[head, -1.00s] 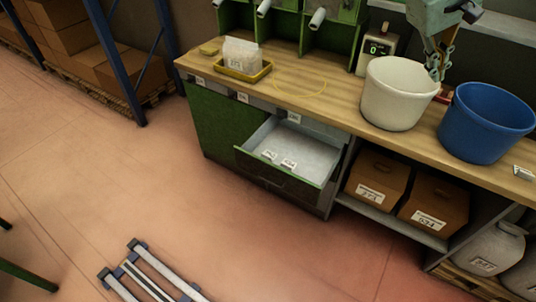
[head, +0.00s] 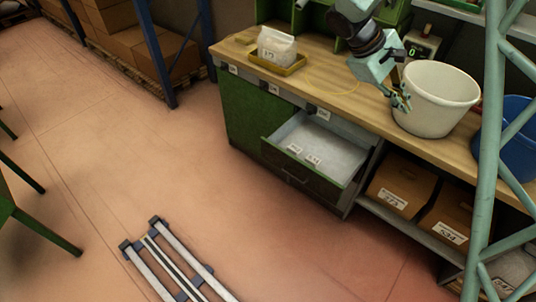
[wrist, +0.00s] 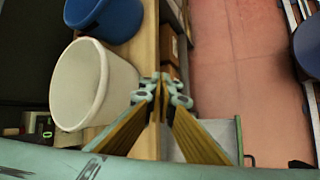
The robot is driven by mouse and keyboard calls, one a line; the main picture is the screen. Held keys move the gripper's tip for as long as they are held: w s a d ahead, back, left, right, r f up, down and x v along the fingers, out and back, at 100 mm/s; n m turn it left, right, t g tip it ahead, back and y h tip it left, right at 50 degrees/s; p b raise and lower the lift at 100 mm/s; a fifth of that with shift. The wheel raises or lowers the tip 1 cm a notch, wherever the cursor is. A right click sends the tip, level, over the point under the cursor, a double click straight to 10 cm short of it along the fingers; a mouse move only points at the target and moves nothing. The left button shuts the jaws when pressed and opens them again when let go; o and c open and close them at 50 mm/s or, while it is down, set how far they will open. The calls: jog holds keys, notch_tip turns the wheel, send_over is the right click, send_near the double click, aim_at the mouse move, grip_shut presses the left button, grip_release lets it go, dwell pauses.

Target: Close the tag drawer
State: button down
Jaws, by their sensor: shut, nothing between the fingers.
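The tag drawer (head: 300,178) stands pulled out from the green cabinet under the wooden bench. It has a dark green front with a handle and a pale grey inside, with two small white tags (head: 313,160) lying in it. My gripper (head: 402,103) is shut and empty. It is at the left side of the white bucket, above and to the right of the drawer in the head view. In the wrist view my gripper (wrist: 163,82) points past the bench edge, and part of the open drawer (wrist: 238,138) shows at the lower right, partly hidden by the fingers.
The white bucket (head: 437,98) and a blue bucket (head: 518,150) stand on the bench (head: 345,95). A yellow tray (head: 278,64) with a white bag is at its left end. Brown boxes (head: 402,187) sit on the shelf below.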

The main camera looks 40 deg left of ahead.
jog(key=s+a+f+n+t+h, duration=0.1)
jog(key=s+a+f+n+t, duration=0.15)
jog(key=a+f, duration=0.3)
jog(key=s+a+f+n+t+h, duration=0.1)
jog(key=a+f+n, duration=0.2)
jog(key=a+f, duration=0.25)
jog(key=n+t+y+p, duration=0.3)
jog(key=n+t+y, duration=0.65)
jog(key=n, duration=0.65)
send_near(272, 150)
jog(key=s, duration=0.7)
jog(key=shift+s+h, duration=0.1)
jog(key=shift+h, duration=0.15)
jog(key=shift+w+a, duration=0.15)
jog(key=shift+w, duration=3.35)
jog(key=shift+w+a, duration=0.15)
jog(key=shift+w, duration=3.35)
